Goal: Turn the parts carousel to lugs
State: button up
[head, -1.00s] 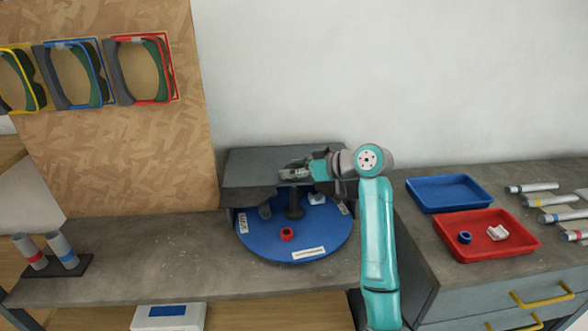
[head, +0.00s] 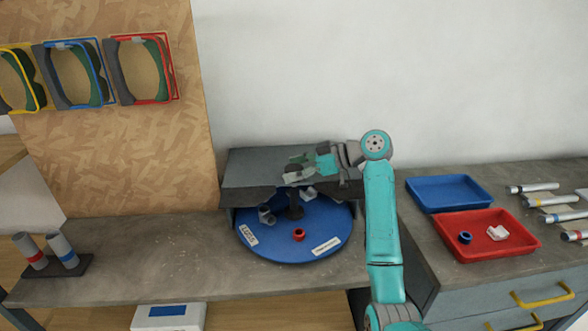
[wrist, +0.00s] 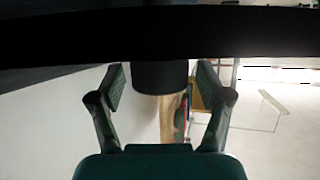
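The parts carousel is a round blue turntable (head: 275,250) on the bench, with its back part under a dark grey cover (head: 250,168). A white label that seems to read LUGS (head: 249,236) is at its front left; another label (head: 326,246), too small to read, is at its front right. A dark post (head: 294,205) stands at its middle. My gripper (head: 292,170) is over the back of the carousel, by the cover. In the wrist view my gripper (wrist: 161,88) has its fingers apart, with a dark cylinder (wrist: 160,77) between or beyond them, gaps on both sides.
On the carousel are a red ring-like part (head: 299,235), a dark grey part (head: 266,214) and a white part (head: 309,192). A blue tray (head: 448,207) and a red tray (head: 470,250) are at right.

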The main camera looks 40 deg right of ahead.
jog(key=v, duration=1.2)
jog(key=shift+r, duration=0.1)
